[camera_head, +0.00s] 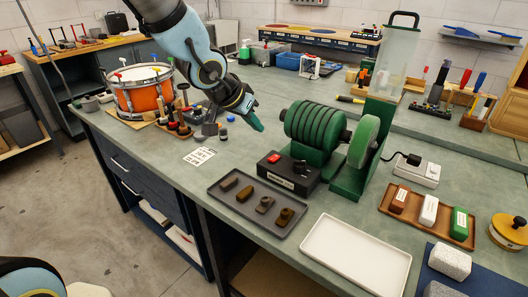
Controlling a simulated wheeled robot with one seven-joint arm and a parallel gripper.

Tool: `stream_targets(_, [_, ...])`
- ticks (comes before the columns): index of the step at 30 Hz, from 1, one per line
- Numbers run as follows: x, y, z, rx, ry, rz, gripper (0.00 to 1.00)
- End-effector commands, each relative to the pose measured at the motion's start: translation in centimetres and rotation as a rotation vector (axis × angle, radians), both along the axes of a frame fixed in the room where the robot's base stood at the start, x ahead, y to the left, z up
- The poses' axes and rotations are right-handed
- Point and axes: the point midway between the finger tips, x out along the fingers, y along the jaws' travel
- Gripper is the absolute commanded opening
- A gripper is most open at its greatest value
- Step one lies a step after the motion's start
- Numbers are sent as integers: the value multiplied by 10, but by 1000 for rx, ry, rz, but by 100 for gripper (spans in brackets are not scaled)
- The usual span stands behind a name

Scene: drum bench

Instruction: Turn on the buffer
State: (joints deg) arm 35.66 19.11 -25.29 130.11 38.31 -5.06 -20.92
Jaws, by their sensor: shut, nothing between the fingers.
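Whether the switch is on or off cannot be told. My gripper (257,124) has teal fingertips, pointing down and to the right. It is shut and empty, above the bench, behind and left of the control box and apart from it.
A dark tray (222,203) with several brown pieces lies in front of the box, beside an empty white tray (312,242). A power strip (417,170) with a black plug is at right. An orange drum (143,99) and a tool rack (180,125) stand left.

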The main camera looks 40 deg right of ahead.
Motion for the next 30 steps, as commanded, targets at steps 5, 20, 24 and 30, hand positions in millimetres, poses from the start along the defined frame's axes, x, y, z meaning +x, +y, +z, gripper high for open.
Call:
stream_targets(5, [1,-5,-9,0,2,0,0])
stream_targets(20, [13,-55,-74,4,1,-3,0])
stream_targets(24, [14,-58,-95,6,2,-3,0])
stream_targets(30, [14,-55,-114,4,1,0,0])
